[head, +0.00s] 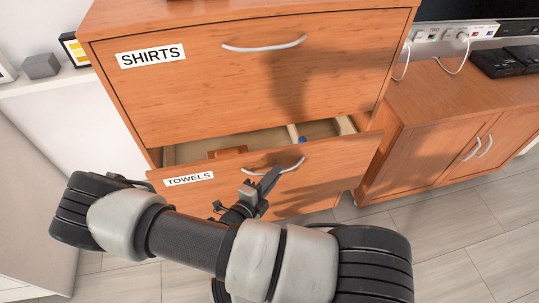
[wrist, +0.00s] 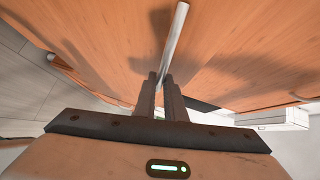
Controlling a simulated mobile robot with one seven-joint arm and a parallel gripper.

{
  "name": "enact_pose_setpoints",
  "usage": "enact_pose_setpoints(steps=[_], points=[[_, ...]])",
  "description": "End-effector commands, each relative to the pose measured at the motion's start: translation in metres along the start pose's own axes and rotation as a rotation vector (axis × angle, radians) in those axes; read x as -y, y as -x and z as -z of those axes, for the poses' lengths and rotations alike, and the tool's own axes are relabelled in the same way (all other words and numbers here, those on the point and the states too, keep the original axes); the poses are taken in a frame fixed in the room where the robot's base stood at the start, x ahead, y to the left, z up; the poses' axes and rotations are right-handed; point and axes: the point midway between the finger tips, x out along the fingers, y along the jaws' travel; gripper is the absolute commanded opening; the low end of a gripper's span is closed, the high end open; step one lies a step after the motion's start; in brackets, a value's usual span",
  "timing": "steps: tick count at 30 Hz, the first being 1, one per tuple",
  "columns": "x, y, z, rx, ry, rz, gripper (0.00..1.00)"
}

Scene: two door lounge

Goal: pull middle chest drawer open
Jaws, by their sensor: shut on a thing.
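The chest's TOWELS drawer (head: 335,160), below the SHIRTS drawer (head: 250,75), stands partly open, with its inside showing in the head view. Its front is orange wood with a pale bar handle (head: 292,168). My gripper (head: 268,182) is at this handle, with its fingers closed around the bar. In the wrist view my gripper's two fingers (wrist: 161,82) meet at the near end of the visible handle (wrist: 175,38). The SHIRTS drawer is shut. The lower part of the chest is mostly hidden by my arm.
Inside the open drawer are a brown block (head: 228,152), a small blue item (head: 302,140) and light dividers. A low cabinet (head: 450,150) with two shut doors stands at right. A white shelf (head: 50,83) is at left. Tiled floor (head: 465,250) is clear at lower right.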

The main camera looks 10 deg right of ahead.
Motion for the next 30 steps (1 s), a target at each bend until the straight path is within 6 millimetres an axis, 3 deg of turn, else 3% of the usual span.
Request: enact_pose_setpoints(steps=[6, 15, 21, 30], points=[[-0.011, 0.043, 0.043, 0.002, 0.004, 0.0, 0.0], [-0.025, 0.087, 0.087, 0.002, 0.002, 0.001, 0.0], [-0.029, 0.104, 0.104, 0.001, 0.001, 0.002, 0.0], [-0.031, 0.112, 0.111, 0.0, -0.001, 0.001, 0.0]])
